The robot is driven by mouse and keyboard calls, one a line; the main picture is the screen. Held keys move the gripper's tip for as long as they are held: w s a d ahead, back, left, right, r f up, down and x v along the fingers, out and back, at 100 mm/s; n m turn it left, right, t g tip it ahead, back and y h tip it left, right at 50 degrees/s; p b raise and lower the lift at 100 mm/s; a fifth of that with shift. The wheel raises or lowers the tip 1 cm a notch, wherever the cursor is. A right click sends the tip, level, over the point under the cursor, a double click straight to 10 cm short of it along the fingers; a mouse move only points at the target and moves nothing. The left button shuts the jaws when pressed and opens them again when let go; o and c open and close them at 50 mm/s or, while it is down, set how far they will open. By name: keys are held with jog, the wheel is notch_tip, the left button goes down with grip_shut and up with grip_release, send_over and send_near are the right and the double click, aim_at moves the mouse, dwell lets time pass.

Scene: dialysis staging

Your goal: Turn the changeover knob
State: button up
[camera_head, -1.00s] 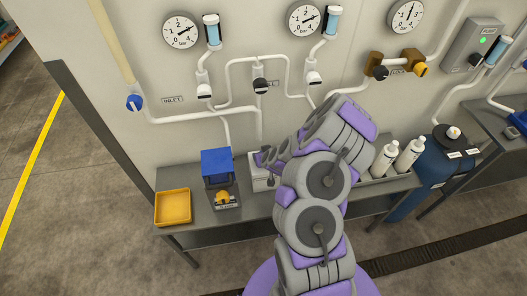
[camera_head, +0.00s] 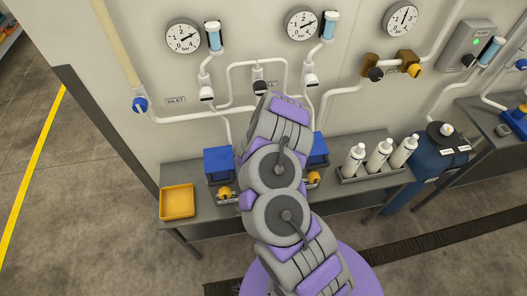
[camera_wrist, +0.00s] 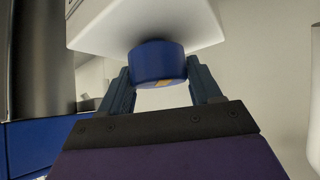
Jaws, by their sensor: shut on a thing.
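In the wrist view a round blue knob (camera_wrist: 158,62) with a small orange mark sits on a white body (camera_wrist: 140,25). My gripper (camera_wrist: 159,74) is shut on this blue knob, with one dark finger on each side. I see no label on the knob. In the head view my arm hides both my gripper and this knob.
A blue inlet knob (camera_head: 140,105) and white pipes are on the wall. A blue box (camera_head: 218,165) and a yellow tray (camera_head: 178,202) stand on the bench left of my arm. Another blue box (camera_head: 318,150) and white bottles (camera_head: 378,155) stand to the right.

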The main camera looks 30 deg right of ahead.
dwell(0.4)
jog(key=o, duration=1)
jog(key=shift+c, duration=0.2)
jog(key=p+v, duration=0.4)
jog(key=v, duration=1.3)
jog(key=shift+a, duration=0.2)
